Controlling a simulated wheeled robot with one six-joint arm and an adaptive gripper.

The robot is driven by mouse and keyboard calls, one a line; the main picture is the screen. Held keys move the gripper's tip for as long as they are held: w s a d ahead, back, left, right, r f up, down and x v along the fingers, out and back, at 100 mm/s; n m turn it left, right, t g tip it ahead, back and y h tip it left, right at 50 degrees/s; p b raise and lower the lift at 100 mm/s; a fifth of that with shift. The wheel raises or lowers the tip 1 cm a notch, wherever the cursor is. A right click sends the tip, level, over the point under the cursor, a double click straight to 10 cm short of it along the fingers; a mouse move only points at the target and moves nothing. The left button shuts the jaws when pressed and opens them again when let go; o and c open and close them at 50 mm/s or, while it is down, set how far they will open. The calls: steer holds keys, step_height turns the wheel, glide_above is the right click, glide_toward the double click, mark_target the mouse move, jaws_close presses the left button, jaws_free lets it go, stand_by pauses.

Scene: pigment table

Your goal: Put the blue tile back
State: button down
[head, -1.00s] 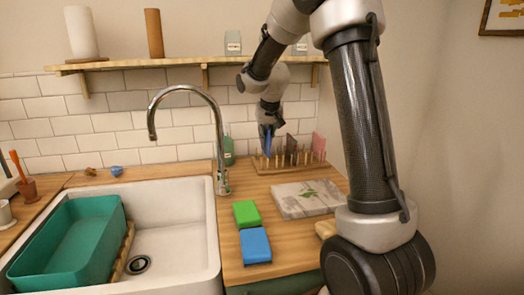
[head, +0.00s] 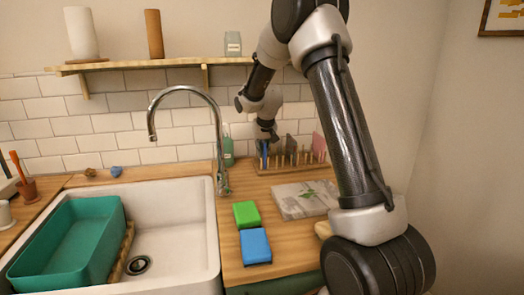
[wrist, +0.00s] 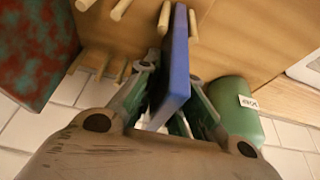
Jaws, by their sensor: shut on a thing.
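The blue tile (head: 262,154) is upright in my gripper (head: 265,138), at the left end of the wooden peg rack (head: 284,171). In the wrist view the blue tile (wrist: 179,55) is seen edge-on between the two fingers, and my gripper (wrist: 172,100) is shut on it. The tile's far end lies between two pegs of the rack (wrist: 165,18). I cannot tell whether it rests on the rack's base.
A grey tile (head: 291,143) and a pink tile (head: 319,147) stand in the rack. A green bottle (wrist: 233,108) is close beside my gripper. A marble board (head: 303,199), green sponge (head: 246,214) and blue sponge (head: 255,246) lie in front. The faucet (head: 219,150) rises at left.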

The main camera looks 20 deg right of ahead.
steer(key=shift+f, duration=0.15)
steer(key=c, duration=1.5)
jaws_free()
steer(key=shift+c, duration=0.2)
steer(key=v, duration=1.2)
steer(key=shift+w, duration=0.15)
steer(key=s+a+r+n, duration=0.1)
steer(key=s+r, duration=0.3)
steer(key=s, duration=1)
steer(key=s+a+r+n, duration=0.1)
steer(key=s+r, duration=0.2)
steer(key=s, duration=1)
steer(key=s+f, duration=0.3)
steer(key=s, duration=0.9)
steer(key=shift+a+f+y, duration=0.2)
steer(key=shift+y, duration=0.2)
